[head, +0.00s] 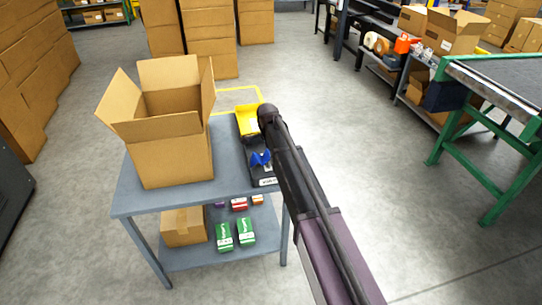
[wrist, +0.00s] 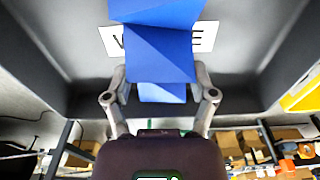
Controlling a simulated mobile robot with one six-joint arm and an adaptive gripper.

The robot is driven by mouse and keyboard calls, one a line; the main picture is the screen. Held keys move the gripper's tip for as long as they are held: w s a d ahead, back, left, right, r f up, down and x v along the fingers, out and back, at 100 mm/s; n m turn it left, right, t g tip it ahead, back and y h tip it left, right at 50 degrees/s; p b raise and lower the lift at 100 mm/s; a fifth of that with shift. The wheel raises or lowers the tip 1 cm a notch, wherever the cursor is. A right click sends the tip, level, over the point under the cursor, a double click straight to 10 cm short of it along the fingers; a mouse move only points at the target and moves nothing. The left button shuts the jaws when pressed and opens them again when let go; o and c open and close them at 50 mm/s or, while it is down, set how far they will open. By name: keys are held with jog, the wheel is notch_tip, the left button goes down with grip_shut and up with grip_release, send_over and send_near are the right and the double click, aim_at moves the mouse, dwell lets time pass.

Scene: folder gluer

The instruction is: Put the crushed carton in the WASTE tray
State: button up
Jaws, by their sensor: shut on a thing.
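The blue crushed carton (wrist: 160,55) is between the two fingers of my gripper (wrist: 160,92), which is shut on it. The carton has creased, folded faces. Behind it in the wrist view is the dark grey WASTE tray (wrist: 62,45), its white label partly covered by the carton, with only the first and last letters showing. In the head view the blue carton (head: 260,158) shows over the dark tray (head: 257,173) at the right side of the table. My arm hides part of the tray and my fingers there. I cannot tell whether the carton touches the tray.
A large open cardboard box (head: 175,150) stands on the grey table (head: 135,197) left of the tray. A yellow tray (head: 246,118) sits just behind the dark one. The lower shelf holds small green cartons (head: 224,237) and a closed box (head: 184,227).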

jog(key=shift+f, duration=0.15)
jog(key=o, duration=0.8)
jog(key=r+p, duration=1.2)
jog(key=shift+s+a+r, duration=0.15)
jog(key=shift+a, duration=0.2)
dwell(0.9)
jog(key=s+d+n, duration=0.5)
jog(key=s+d, duration=0.2)
jog(key=s, duration=0.2)
jog(key=s+d+n, duration=0.5)
jog(key=s+d, duration=0.2)
jog(key=s, duration=0.1)
jog(key=s+d+n, duration=0.4)
jog(key=s+d, duration=0.4)
jog(key=s, duration=0.1)
jog(key=shift+s+d+n+y, duration=0.1)
jog(key=shift+s+n+y, duration=0.25)
jog(key=shift+n+y, duration=0.05)
